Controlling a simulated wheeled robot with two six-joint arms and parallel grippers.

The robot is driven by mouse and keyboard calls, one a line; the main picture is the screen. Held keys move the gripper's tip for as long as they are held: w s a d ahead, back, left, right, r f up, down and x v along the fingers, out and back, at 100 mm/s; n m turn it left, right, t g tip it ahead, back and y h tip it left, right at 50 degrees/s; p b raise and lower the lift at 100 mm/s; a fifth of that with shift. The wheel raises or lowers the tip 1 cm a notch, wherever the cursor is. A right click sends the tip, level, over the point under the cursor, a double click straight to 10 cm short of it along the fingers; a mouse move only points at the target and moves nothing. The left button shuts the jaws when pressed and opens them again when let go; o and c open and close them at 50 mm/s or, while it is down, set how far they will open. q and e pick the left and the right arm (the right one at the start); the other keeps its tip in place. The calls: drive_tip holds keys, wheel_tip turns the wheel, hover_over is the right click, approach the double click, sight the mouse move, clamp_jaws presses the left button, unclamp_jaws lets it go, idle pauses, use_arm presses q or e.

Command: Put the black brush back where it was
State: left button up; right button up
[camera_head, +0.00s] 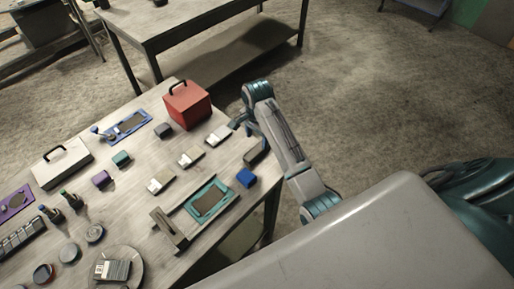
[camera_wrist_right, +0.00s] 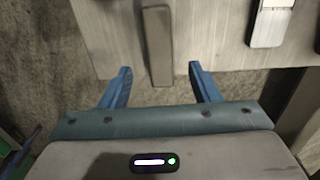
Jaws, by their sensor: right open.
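A long dark block (camera_head: 255,154), possibly the black brush, lies near the right edge of the table. In the right wrist view the same bar-shaped block (camera_wrist_right: 157,45) seems to lie ahead, in line with the gap between my fingers. Another dark, ribbed piece with a pale end (camera_head: 117,270) lies on a round plate (camera_head: 135,256) at the front left; I cannot tell which is the brush. My right gripper (camera_head: 237,123) is open and empty, above the table's right edge; its fingers (camera_wrist_right: 160,90) are apart in the wrist view. My left gripper is not in view.
Pale pieces (camera_head: 218,135) lie in a row left of the gripper. A red box (camera_head: 187,104) stands behind. The table is crowded with small objects.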

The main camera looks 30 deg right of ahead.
sight(257, 149)
drive_tip(key=shift+r+p, duration=0.7)
drive_tip(key=shift+r, duration=1.55)
